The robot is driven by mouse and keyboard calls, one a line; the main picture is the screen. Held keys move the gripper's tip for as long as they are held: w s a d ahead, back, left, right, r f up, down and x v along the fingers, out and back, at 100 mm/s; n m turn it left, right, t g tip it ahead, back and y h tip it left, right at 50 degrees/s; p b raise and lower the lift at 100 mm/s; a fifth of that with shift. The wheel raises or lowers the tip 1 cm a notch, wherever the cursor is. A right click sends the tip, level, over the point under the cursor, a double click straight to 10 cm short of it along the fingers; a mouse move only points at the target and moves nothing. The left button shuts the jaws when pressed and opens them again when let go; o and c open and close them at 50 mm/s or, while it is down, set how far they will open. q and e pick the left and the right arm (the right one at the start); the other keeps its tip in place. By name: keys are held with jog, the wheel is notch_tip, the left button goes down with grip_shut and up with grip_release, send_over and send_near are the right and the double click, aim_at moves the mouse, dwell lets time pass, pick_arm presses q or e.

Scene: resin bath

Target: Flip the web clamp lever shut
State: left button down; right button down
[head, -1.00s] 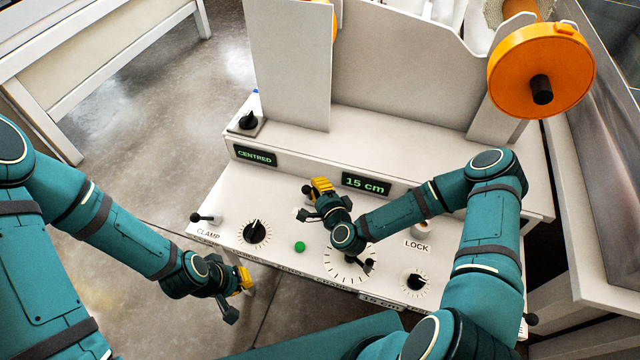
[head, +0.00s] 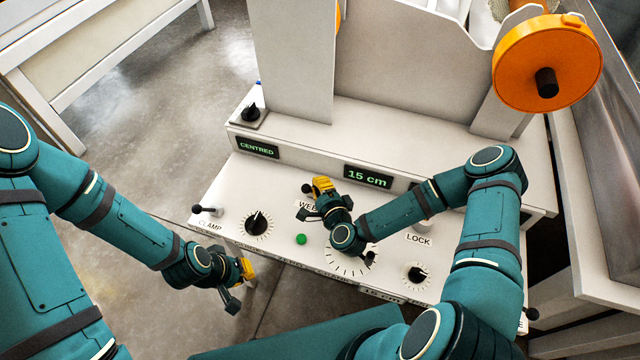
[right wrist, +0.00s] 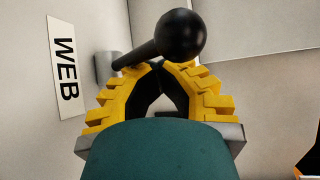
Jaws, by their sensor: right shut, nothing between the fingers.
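The web lever (right wrist: 165,42) is a black rod with a ball knob beside the WEB label (right wrist: 66,68), sticking out from a grey mount. In the head view its knob (head: 307,188) shows just left of my right gripper (head: 322,186). In the right wrist view the yellow fingertips of my right gripper (right wrist: 160,68) are together just below the rod and knob, with nothing held. I cannot tell whether they touch the rod. My left gripper (head: 246,271) hangs in front of the panel at the left, away from the lever; its finger gap is unclear.
The white panel (head: 285,262) also carries a lever (head: 207,210) marked CLAMP, a left dial (head: 257,223), a green button (head: 301,239) and a LOCK label (head: 418,239). A tall white plate (head: 292,60) stands behind. An orange reel (head: 530,75) is at upper right.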

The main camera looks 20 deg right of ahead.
jog(key=shift+s+a+y, duration=0.3)
jog(key=shift+a, duration=0.25)
jog(key=v, duration=1.1)
jog(key=shift+s+d+r, duration=0.1)
jog(key=shift+s+d, duration=0.15)
jog(key=shift+d, duration=0.15)
jog(key=shift+s, duration=0.1)
